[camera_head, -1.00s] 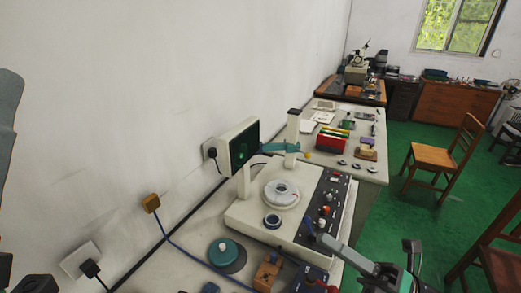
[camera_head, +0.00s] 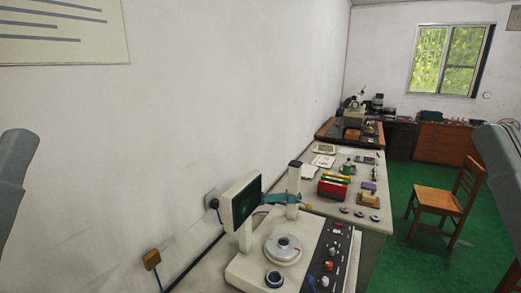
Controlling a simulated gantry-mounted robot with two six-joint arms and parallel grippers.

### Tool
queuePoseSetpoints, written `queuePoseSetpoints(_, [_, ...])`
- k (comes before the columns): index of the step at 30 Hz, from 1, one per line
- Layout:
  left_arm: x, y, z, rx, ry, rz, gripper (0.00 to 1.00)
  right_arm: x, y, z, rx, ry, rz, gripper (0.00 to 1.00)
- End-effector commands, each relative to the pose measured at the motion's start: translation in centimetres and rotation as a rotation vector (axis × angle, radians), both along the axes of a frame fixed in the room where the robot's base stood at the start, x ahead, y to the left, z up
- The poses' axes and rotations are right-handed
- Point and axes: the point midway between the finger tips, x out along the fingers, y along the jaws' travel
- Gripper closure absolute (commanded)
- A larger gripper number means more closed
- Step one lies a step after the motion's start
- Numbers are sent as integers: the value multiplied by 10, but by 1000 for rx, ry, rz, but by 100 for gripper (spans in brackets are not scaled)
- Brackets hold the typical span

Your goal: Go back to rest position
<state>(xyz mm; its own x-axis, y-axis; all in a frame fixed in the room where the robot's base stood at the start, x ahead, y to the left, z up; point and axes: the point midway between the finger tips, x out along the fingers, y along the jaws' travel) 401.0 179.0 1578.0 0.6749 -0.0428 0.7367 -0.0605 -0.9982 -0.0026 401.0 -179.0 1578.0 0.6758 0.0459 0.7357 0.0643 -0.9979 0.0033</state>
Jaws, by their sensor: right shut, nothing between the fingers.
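My right arm (camera_head: 500,165) shows as a large grey shape at the right edge. Little of its gripper can be made out there, and its fingertips are not clear; it is shut and holds nothing. A grey part of my left arm (camera_head: 14,185) shows at the left edge; the left gripper is out of view. Both arms stand apart from the off-white instrument (camera_head: 245,272) at the bottom centre. A white ring-shaped piece (camera_head: 283,247) sits on its round stage, and a dark-rimmed ring (camera_head: 273,278) lies in front of it.
A screen (camera_head: 244,203) stands at the instrument's back left. Behind is a bench (camera_head: 374,218) with a red file holder (camera_head: 332,188) and small parts. A wooden chair (camera_head: 435,200) stands on the green floor (camera_head: 410,262). The wall bounds the left side.

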Motion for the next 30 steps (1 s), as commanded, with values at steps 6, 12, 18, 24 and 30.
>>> queuePoseSetpoints(6, [0, 0, 120, 0, 2, 0, 42, 1, -1, 120, 1, 1, -2, 100])
queuePoseSetpoints(12, [0, 0, 213, 0, 2, 0, 42, 1, -1, 213, 1, 1, -4, 100])
queuePoseSetpoints(18, [1, 0, 253, 0, 2, 0, 42, 1, -1, 253, 1, 2, -4, 100])
queuePoseSetpoints(24, [1, 0, 250, 0, 3, 0, 42, 1, -1, 251, 1, 1, -4, 100])
queuePoseSetpoints(30, [1, 0, 250, 0, 3, 0, 42, 1, -1, 250, 1, 1, -4, 100])
